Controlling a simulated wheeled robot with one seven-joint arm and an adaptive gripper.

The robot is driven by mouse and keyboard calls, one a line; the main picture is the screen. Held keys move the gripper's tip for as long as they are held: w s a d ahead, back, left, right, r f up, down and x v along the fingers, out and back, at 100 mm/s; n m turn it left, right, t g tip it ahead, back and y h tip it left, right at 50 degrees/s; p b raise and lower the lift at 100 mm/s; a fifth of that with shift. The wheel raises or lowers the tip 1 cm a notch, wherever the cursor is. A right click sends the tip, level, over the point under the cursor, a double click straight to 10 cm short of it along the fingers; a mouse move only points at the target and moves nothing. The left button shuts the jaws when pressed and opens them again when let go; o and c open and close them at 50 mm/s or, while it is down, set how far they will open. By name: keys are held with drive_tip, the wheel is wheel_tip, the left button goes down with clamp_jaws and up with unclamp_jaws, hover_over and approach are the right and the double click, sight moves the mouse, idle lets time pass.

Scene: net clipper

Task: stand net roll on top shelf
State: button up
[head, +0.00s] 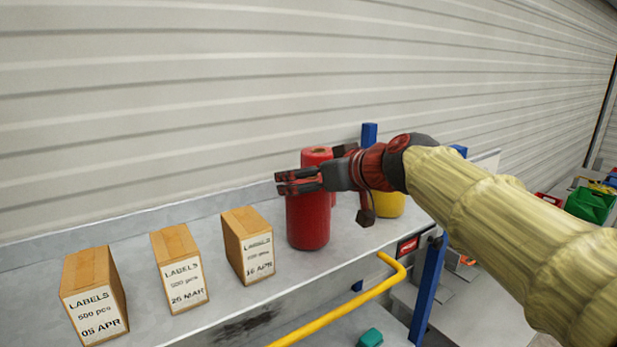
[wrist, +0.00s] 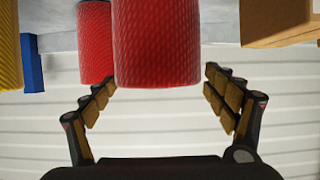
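A red net roll (head: 308,220) stands upright on the grey top shelf (head: 190,325), its upper part hidden behind my gripper (head: 281,183). The top of a second red roll (head: 317,155) shows just behind it. In the wrist view the nearer red roll (wrist: 157,45) sits centrally between the spread fingers of my gripper (wrist: 160,82), with a gap to the right finger. The second red roll also shows in the wrist view (wrist: 95,45), farther off at the left. My gripper is open; whether a finger touches the roll is unclear.
Three cardboard label boxes stand left of the rolls, the nearest of them (head: 248,245) close by. A yellow roll (head: 390,206) and a blue post (head: 369,134) are on the right. A corrugated wall (head: 200,90) rises behind. A yellow rail (head: 345,308) runs along the front.

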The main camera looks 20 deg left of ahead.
drive_tip(key=shift+o, duration=0.4)
drive_tip(key=b+v, duration=0.4)
drive_tip(key=v, duration=0.8)
drive_tip(key=s+d+f+m+g+h, duration=0.1)
drive_tip(key=s+d+f+m+h, duration=0.2)
drive_tip(key=s+d+f, duration=0.4)
drive_tip(key=s+d+f+m+g+h, duration=0.1)
drive_tip(key=s+d+f+m+h, duration=0.2)
drive_tip(key=s+d+f, duration=0.5)
drive_tip(key=s+d+f+m+g+h, duration=0.1)
drive_tip(key=s+d+f+m+h, duration=0.2)
drive_tip(key=s+d+f, duration=0.5)
drive_tip(key=d+f+h, duration=0.1)
drive_tip(key=d+f, duration=0.4)
drive_tip(key=f, duration=0.8)
drive_tip(key=shift+d+f+m, duration=0.2)
drive_tip(key=shift+f+m, duration=0.1)
drive_tip(key=shift+m, duration=0.1)
